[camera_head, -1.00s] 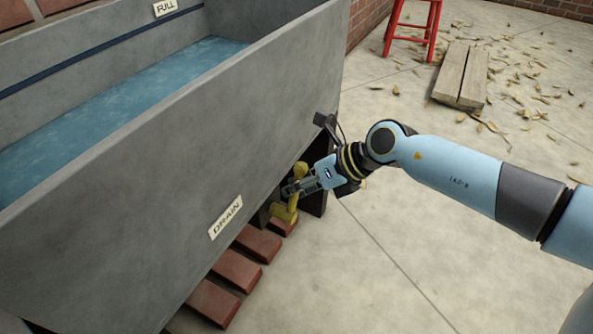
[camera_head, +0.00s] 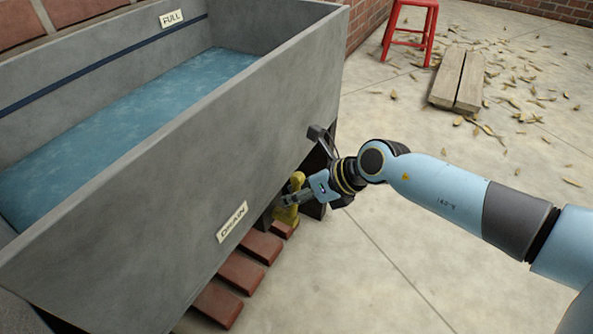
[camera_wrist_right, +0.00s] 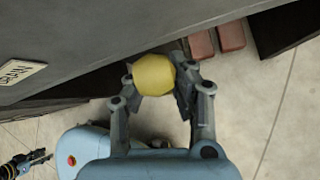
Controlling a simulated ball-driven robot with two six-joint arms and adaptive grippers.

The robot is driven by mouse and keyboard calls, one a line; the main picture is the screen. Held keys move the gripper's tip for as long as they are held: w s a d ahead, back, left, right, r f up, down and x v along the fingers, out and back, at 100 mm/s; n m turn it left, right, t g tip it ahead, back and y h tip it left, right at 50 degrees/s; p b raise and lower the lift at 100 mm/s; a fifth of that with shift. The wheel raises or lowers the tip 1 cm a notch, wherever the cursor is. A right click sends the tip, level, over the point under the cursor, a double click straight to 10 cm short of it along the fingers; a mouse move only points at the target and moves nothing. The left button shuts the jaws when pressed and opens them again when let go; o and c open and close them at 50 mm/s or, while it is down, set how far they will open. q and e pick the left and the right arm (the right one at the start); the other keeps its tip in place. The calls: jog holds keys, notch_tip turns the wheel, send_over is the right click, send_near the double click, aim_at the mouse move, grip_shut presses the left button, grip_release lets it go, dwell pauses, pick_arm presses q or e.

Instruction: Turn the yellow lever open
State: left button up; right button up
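The yellow lever (camera_head: 297,181) is low under the near side of the grey water tank, beside the DRAIN label (camera_head: 232,222). My right gripper (camera_head: 289,195) reaches it from the right and covers part of it. In the right wrist view the lever's rounded yellow end (camera_wrist_right: 154,75) sits between the two fingers, which appear to close on its sides. The lower part of the lever is hidden there. My left gripper (camera_wrist_right: 40,158) shows small at the lower left of the right wrist view, its fingers apart and empty, away from the lever.
The grey tank (camera_head: 190,150) holds blue water and stands over several red bricks (camera_head: 242,272). A dark bracket (camera_head: 321,137) juts out above my right wrist. A red stool (camera_head: 410,35) and wooden planks (camera_head: 458,80) stand farther back.

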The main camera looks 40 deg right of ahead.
jog(key=o, duration=0.4)
jog(key=shift+c, duration=0.2)
jog(key=v, duration=1.2)
